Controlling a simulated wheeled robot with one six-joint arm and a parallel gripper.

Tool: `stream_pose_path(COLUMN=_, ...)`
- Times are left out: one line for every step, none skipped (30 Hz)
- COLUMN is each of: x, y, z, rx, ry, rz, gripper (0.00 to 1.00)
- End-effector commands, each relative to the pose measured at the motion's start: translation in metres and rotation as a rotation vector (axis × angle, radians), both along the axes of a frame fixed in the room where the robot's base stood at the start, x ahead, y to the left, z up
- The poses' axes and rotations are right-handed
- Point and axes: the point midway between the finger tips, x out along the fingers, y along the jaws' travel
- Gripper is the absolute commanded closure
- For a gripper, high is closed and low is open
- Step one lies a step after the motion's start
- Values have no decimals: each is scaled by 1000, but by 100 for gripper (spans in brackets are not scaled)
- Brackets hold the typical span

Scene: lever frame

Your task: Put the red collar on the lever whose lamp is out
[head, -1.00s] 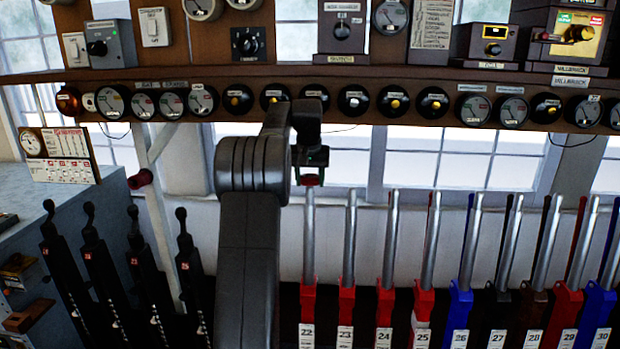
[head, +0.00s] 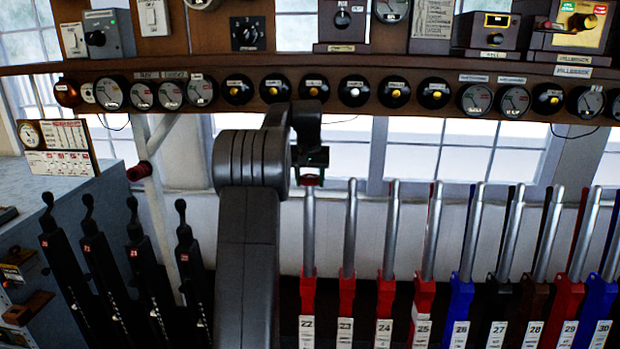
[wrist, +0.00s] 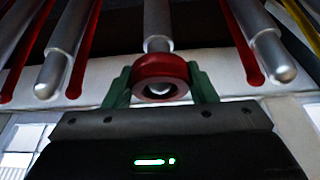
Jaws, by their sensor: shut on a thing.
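My gripper (wrist: 161,92), with green fingers, is shut on the red collar (wrist: 161,68), a thick ring. In the head view the collar (head: 311,180) shows as a small red band under my gripper (head: 312,170), right at the top of silver lever 22 (head: 308,235). In the wrist view the shaft of the lever (wrist: 157,22) lines up with the ring, and a pale spot shows in its hole. I cannot tell whether the collar is around the lever's tip or just above it.
Lever 23 (head: 350,230) stands close to the right, with several more levers beyond. Black levers (head: 90,250) stand at the left. A shelf with round instruments (head: 394,93) runs above and behind my gripper.

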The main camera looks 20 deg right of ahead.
Motion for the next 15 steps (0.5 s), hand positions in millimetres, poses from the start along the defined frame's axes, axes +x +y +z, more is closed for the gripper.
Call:
stream_pose_path(x=0, y=0, z=-2, rx=0, ry=0, rz=0, gripper=69)
stream_pose_path(x=-1, y=0, z=-3, rx=0, ry=0, rz=0, gripper=69)
stream_pose_path(x=-1, y=0, z=-4, rx=0, ry=0, rz=0, gripper=69)
stream_pose_path(x=-1, y=0, z=-5, rx=0, ry=0, rz=0, gripper=69)
stream_pose_path(x=-1, y=0, z=-6, rx=0, ry=0, rz=0, gripper=69)
stream_pose_path(x=-1, y=1, z=-7, rx=0, ry=-1, rz=0, gripper=69)
stream_pose_path(x=-1, y=1, z=-8, rx=0, ry=-1, rz=0, gripper=69)
stream_pose_path(x=-1, y=1, z=-9, rx=0, ry=-1, rz=0, gripper=69)
stream_pose_path(x=-1, y=1, z=-10, rx=0, ry=-1, rz=0, gripper=69)
stream_pose_path(x=-2, y=1, z=-11, rx=0, ry=-1, rz=0, gripper=69)
stream_pose_path(x=-2, y=1, z=-12, rx=0, ry=-1, rz=0, gripper=69)
stream_pose_path(x=-2, y=1, z=-13, rx=0, ry=-1, rz=0, gripper=69)
stream_pose_path(x=-2, y=1, z=-14, rx=0, ry=-1, rz=0, gripper=69)
stream_pose_path(x=-2, y=1, z=-15, rx=0, ry=-1, rz=0, gripper=69)
stream_pose_path(x=-2, y=1, z=-15, rx=0, ry=-1, rz=0, gripper=69)
